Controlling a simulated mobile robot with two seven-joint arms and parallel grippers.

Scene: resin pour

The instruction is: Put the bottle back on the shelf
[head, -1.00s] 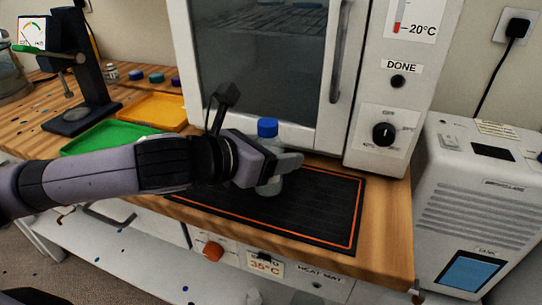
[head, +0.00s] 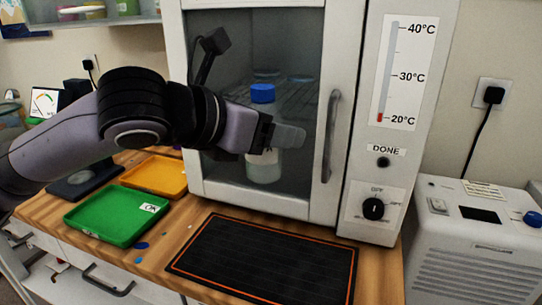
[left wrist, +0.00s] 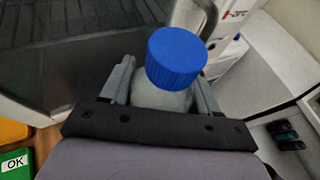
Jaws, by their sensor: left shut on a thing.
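A clear bottle with a blue cap (head: 263,93) is held upright in my left gripper (head: 277,137), in front of the oven's glass door and above the bench. Its lower body shows below the fingers, with pale liquid and part of a dark letter on a label. In the left wrist view the blue cap (left wrist: 177,57) sits between the two grey fingers, which close on the bottle's neck and shoulder. A shelf (head: 90,19) with several containers is at the upper left of the head view. My right gripper is not in view.
A heat mat (head: 265,262) lies bare on the bench. A green tray marked OK (head: 119,216) and an orange tray (head: 156,176) stand to its left. The oven (head: 258,197) has a protruding door handle (head: 331,136). A white machine (head: 470,215) stands at right.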

